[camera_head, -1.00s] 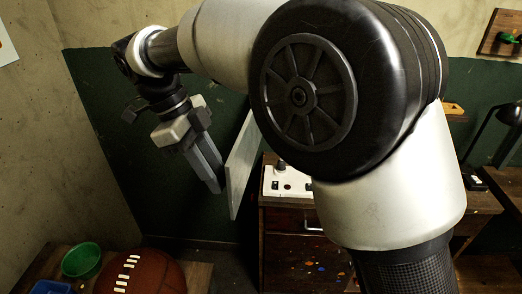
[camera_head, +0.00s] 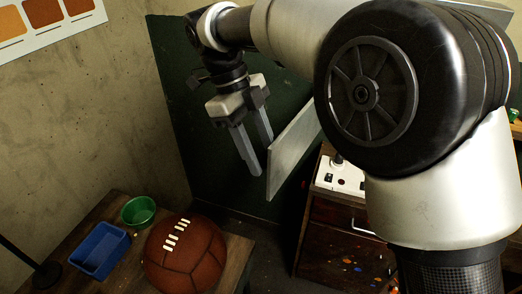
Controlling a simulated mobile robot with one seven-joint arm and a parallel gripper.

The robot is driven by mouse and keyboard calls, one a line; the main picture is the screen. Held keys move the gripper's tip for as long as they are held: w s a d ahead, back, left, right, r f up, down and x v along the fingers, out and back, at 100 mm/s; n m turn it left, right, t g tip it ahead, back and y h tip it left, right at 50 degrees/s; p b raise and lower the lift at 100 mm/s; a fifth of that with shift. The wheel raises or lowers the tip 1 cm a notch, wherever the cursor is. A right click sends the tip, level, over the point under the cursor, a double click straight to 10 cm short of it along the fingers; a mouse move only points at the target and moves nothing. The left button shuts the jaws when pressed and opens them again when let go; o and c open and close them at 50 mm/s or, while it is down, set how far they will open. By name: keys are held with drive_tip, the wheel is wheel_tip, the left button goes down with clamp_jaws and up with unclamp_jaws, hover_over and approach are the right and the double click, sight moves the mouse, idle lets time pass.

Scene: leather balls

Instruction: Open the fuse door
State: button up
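A flat grey panel (camera_head: 292,148), which looks like the fuse door, stands out edge-on in the middle of the head view, partly behind my arm. It appears swung outward. The box it belongs to is hidden behind my arm. My gripper (camera_head: 261,158) points down just left of the panel's near edge. Its two fingers are apart with a gap between them, and nothing shows between them. I cannot tell whether a finger touches the panel.
A wooden table (camera_head: 237,262) at lower left holds a brown leather ball (camera_head: 185,258), a green bowl (camera_head: 139,211) and a blue tray (camera_head: 99,250). A paint-spotted cabinet (camera_head: 325,245) with a white control box (camera_head: 338,178) stands right of the panel. My arm hides much of the right.

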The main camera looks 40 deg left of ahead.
drive_tip(key=shift+r, duration=0.1)
drive_tip(key=p+v, duration=0.3)
drive_tip(key=v, duration=0.9)
drive_tip(key=w+d+r+n+t+y, duration=0.1)
drive_tip(key=w+d+r+n+y, duration=0.2)
drive_tip(key=d, duration=0.9)
drive_tip(key=w+d+r+n, duration=0.3)
drive_tip(key=w+d+n, duration=0.25)
drive_tip(key=d, duration=0.55)
drive_tip(key=s+d+f+n+t, duration=0.1)
drive_tip(key=s+d+f+n, duration=0.2)
drive_tip(key=d, duration=0.4)
drive_tip(key=s+d+f+n+t+y, duration=0.1)
drive_tip(key=s+d+f+n, duration=0.1)
drive_tip(key=d, duration=0.6)
drive_tip(key=s+d+f+n+t, duration=0.2)
drive_tip(key=s+d+f+n, duration=0.1)
drive_tip(key=d, duration=0.5)
drive_tip(key=s+f, duration=0.1)
drive_tip(key=s, duration=0.1)
drive_tip(key=shift+s+d+f+n+y, duration=0.2)
drive_tip(key=shift+s+f+n+y, duration=0.1)
drive_tip(key=shift+s+n, duration=0.1)
